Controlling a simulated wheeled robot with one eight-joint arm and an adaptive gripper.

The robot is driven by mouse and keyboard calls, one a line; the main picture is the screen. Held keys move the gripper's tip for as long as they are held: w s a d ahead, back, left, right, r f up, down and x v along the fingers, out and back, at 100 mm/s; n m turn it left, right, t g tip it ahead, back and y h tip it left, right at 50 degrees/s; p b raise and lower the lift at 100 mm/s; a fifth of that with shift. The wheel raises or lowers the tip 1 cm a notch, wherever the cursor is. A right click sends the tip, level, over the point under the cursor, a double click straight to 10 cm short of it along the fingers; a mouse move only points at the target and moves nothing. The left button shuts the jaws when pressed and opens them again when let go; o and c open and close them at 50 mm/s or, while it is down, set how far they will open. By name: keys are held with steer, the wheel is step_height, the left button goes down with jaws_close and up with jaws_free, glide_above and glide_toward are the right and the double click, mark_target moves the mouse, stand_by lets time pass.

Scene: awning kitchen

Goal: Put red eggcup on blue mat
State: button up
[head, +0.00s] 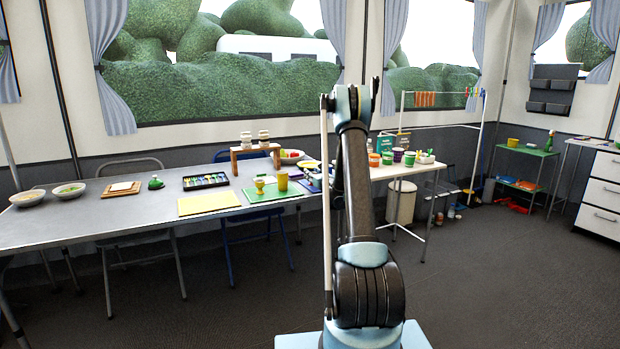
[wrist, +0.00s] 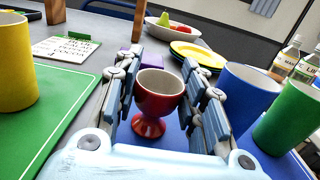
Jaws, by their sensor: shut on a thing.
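The red eggcup (wrist: 158,100) is upright between the fingers of my gripper (wrist: 163,62), which is shut on its sides. The blue mat (wrist: 289,166) lies below and to the right in the wrist view. The eggcup's foot appears over or close to the mat; I cannot tell whether it touches. In the head view, part of the blue mat (head: 311,185) shows just left of my arm, while the eggcup and my gripper are hidden behind the arm.
A blue cup (wrist: 246,95) and a green cup (wrist: 289,118) stand close at right. A green mat (wrist: 60,100) with a yellow cup (wrist: 15,62) is at left. Yellow plates (wrist: 198,54), a bowl (wrist: 178,33) and bottles (wrist: 287,58) stand behind.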

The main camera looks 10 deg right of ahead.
steer(key=o, duration=1)
steer(key=shift+f, duration=0.1)
steer(key=shift+o, duration=0.2)
